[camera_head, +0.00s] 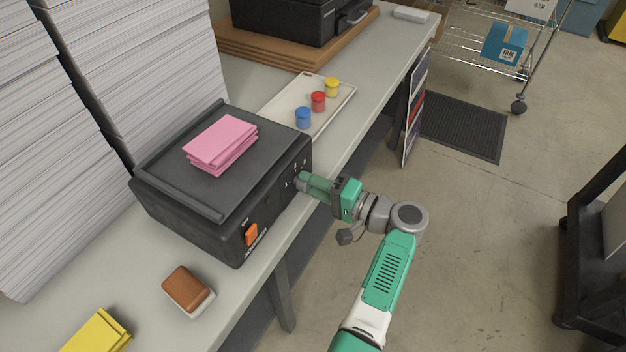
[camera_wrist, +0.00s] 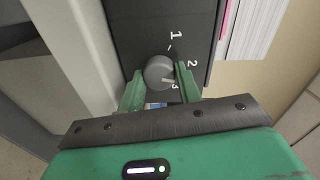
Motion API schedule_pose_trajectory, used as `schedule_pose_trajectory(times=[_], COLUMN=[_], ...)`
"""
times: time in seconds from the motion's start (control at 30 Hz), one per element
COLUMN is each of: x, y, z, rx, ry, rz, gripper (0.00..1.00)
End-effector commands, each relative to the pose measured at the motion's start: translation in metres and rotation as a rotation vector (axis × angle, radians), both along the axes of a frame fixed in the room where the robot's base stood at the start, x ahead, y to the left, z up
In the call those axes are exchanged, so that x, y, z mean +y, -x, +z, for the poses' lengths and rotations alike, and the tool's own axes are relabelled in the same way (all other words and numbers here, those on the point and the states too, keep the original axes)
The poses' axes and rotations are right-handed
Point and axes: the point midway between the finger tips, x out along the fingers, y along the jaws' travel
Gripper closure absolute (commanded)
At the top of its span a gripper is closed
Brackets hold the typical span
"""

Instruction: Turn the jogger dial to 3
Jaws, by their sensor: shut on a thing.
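The jogger (camera_head: 160,185) is a black box on the bench in the head view, with a dial on its right-hand face. In the wrist view the round grey dial (camera_wrist: 157,70) sits between my gripper's green fingers. My gripper (camera_head: 305,182) is shut on the dial, one finger on each side, also in the wrist view (camera_wrist: 160,80). The numbers 1, 2 and 3 show on the black panel (camera_wrist: 140,28). A pale mark on the dial points to the lower right, close to the 3. The right finger partly crowds the numbers.
Pink paper (camera_head: 220,145) lies on the jogger, and an orange switch (camera_head: 251,234) is on its front. A tray (camera_head: 338,112) with blue, red and yellow pots stands behind. A brown-topped block (camera_head: 187,287) and tall paper stacks (camera_head: 165,50) are nearby.

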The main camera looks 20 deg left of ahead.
Motion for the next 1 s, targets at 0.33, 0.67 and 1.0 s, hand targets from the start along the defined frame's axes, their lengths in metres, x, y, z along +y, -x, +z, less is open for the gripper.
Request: schedule_pose_trajectory(times=[0.33, 0.67, 1.0], x=[0.0002, 0.0001, -0.0001], y=[-0.0005, -0.0007, -0.0006], z=[0.0025, 0.0011, 0.0001], rx=[0.324, 0.601, 0.778], ry=[-0.043, -0.076, -0.098], rz=[0.001, 0.001, 0.001], gripper=[0.89, 0.89, 0.89])
